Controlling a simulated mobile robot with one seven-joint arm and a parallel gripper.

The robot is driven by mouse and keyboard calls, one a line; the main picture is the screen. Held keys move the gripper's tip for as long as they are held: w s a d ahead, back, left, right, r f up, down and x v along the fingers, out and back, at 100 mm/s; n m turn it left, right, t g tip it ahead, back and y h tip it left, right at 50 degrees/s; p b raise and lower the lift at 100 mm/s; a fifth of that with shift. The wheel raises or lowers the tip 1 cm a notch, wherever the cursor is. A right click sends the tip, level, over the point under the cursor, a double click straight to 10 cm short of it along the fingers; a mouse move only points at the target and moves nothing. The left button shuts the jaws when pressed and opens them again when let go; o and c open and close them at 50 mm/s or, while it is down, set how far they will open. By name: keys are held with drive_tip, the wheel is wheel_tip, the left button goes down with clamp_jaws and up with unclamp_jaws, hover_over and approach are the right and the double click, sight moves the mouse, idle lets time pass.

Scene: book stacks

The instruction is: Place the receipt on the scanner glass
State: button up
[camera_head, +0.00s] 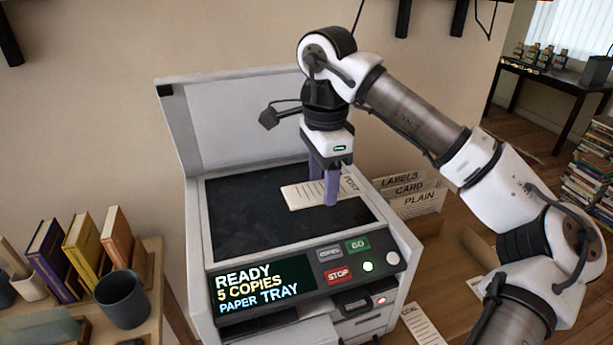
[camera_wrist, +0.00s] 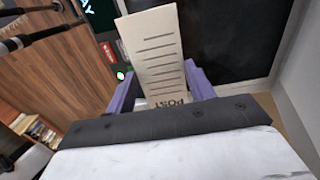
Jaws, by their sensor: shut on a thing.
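The receipt (camera_head: 303,194) is a cream paper slip with dark printed lines and the word "POST" at one end. It also shows in the wrist view (camera_wrist: 153,52), reaching out from between the purple fingers. My gripper (camera_head: 330,190) is shut on the receipt near its "POST" end; the fingers also show in the wrist view (camera_wrist: 160,92). The receipt appears over the dark scanner glass (camera_head: 240,220); I cannot tell whether it touches the glass. The scanner lid (camera_head: 240,120) stands open behind the glass.
The scanner's front panel has a display (camera_head: 262,290) and buttons, including a red STOP button (camera_head: 338,275). Labelled paper holders (camera_head: 415,200) stand at the right. Another paper slip (camera_head: 424,325) lies at the front right. Books and a dark mug (camera_head: 122,300) are on the left.

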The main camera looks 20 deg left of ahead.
sight(307, 185)
drive_tip(key=w+a+p, duration=0.1)
drive_tip(key=w, duration=0.1)
drive_tip(key=w+a+f+p, duration=0.1)
drive_tip(key=w+a, duration=0.1)
drive_tip(key=w+a+f, duration=0.1)
drive_tip(key=w, duration=0.1)
drive_tip(key=shift+w+a+f+p, duration=0.15)
drive_tip(key=shift+w+f+p, duration=0.05)
drive_tip(key=shift+p, duration=0.2)
wheel_tip(307, 185, down, 4)
drive_tip(key=shift+r+p, duration=0.15)
drive_tip(key=shift+p, duration=0.6)
drive_tip(key=shift+a+p, duration=0.1)
drive_tip(key=shift+p, duration=0.25)
drive_tip(key=shift+w+f, duration=0.1)
drive_tip(key=shift+f, duration=0.35)
drive_tip(key=shift+f+b, duration=0.2)
drive_tip(key=shift+b, duration=0.1)
drive_tip(key=o, duration=0.9)
drive_tip(key=shift+r, duration=0.1)
drive_tip(key=shift+o, duration=0.2)
